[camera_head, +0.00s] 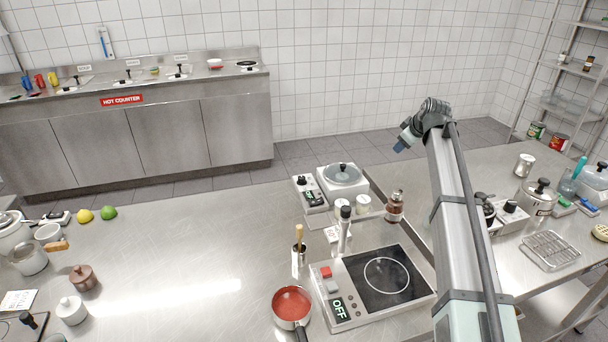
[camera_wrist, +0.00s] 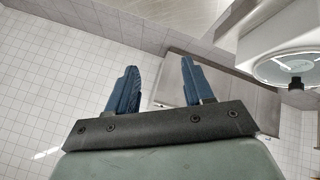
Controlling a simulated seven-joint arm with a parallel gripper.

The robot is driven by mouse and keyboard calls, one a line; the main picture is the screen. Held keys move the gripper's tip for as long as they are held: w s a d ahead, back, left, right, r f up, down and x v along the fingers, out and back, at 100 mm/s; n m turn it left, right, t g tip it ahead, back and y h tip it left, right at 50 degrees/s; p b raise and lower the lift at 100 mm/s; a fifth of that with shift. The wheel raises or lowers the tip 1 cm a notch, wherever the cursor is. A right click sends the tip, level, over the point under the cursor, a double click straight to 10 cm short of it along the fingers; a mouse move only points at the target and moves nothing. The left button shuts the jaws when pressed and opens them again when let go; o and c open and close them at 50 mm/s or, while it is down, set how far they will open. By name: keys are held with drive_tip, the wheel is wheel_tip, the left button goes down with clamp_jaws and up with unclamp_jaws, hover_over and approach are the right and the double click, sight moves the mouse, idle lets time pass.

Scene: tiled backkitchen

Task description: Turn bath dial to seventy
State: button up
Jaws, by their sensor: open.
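A white square bath (camera_head: 327,190) with a round glass lid (camera_head: 342,174) stands near the counter's far edge. Beside it on the left is a white control box (camera_head: 311,200) with a black dial (camera_head: 302,181) and a small dark display, whose reading is too small to make out. My gripper (camera_head: 400,148) is up in the air, to the right of and beyond the bath, with blue fingers. In the wrist view my gripper (camera_wrist: 158,85) is open and empty, its fingers apart. The bath's lid (camera_wrist: 290,70) shows at upper right there; the dial does not show.
An induction hob (camera_head: 388,277) reading OFF and a red-filled saucepan (camera_head: 291,304) are at the front. A tall pepper mill (camera_head: 345,230), a pot with a wooden-handled tool (camera_head: 299,258) and a brown bottle (camera_head: 394,207) stand near the bath. The counter's left middle is clear.

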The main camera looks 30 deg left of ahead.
sight(302, 177)
drive_tip(key=s+a+n+g, duration=0.1)
drive_tip(key=s+a+n, duration=0.1)
drive_tip(key=a, duration=0.3)
drive_tip(key=s+a+n+g+h, duration=0.1)
drive_tip(key=s+a+n, duration=0.2)
drive_tip(key=a, duration=0.2)
drive_tip(key=s+a+r+n+g+h, duration=0.1)
drive_tip(key=s+a+n+g, duration=0.1)
drive_tip(key=a, duration=0.4)
drive_tip(key=shift+s+a+n, duration=0.1)
drive_tip(key=shift+s+n, duration=0.4)
drive_tip(key=shift+s, duration=0.05)
drive_tip(key=s+a+r+n+g+h, duration=0.25)
drive_tip(key=s+a+n, duration=0.45)
drive_tip(key=s+a, duration=0.4)
wheel_tip(302, 177, down, 14)
drive_tip(key=shift+w+r, duration=0.1)
drive_tip(key=shift+r, duration=0.05)
drive_tip(key=shift+c, duration=0.5)
clamp_jaws()
